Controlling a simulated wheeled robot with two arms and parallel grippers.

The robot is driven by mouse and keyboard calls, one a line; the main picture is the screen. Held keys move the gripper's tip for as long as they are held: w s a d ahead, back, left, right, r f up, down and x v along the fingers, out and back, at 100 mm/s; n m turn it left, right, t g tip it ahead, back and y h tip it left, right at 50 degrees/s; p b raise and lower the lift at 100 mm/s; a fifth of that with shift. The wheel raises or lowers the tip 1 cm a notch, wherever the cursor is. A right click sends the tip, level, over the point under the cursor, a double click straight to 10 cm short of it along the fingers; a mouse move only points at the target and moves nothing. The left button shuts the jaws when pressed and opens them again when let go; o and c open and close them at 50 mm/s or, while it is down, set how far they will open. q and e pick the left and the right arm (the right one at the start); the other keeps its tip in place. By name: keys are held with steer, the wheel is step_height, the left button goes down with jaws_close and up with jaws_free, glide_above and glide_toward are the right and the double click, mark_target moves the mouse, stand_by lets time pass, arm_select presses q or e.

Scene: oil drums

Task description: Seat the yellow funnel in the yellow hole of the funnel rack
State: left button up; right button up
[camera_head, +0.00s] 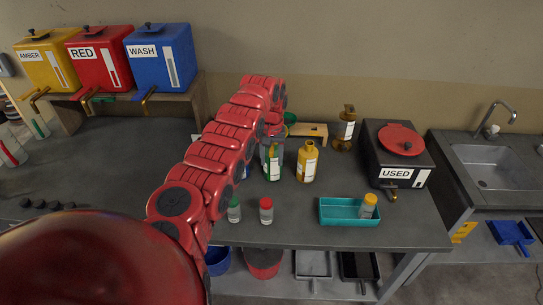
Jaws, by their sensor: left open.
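The wooden funnel rack (312,130) stands at the back of the bench, right of my left arm; its left part is hidden behind the arm. A green rounded thing (290,118), perhaps a funnel, shows at its left end. I cannot make out the yellow funnel or the yellow hole; the arm may hide them. My left gripper (272,147) points down in front of the rack's left part, just above or behind a bottle with a green label (273,164). It is open, though its fingers are small and hard to see. My right gripper is out of view.
A yellow bottle (307,162) stands close right of the gripper. A teal tray (338,213) holds a jar (368,206). A brass vessel (344,130) and the USED box (397,160) stand to the right.

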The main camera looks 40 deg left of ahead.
mark_target(272, 151)
arm_select(q)
steer(key=shift+f, duration=0.15)
jaws_close()
steer(key=shift+r, duration=0.9)
stand_by(0.5)
steer(key=shift+r+b, duration=0.35)
steer(key=shift+r, duration=1.8)
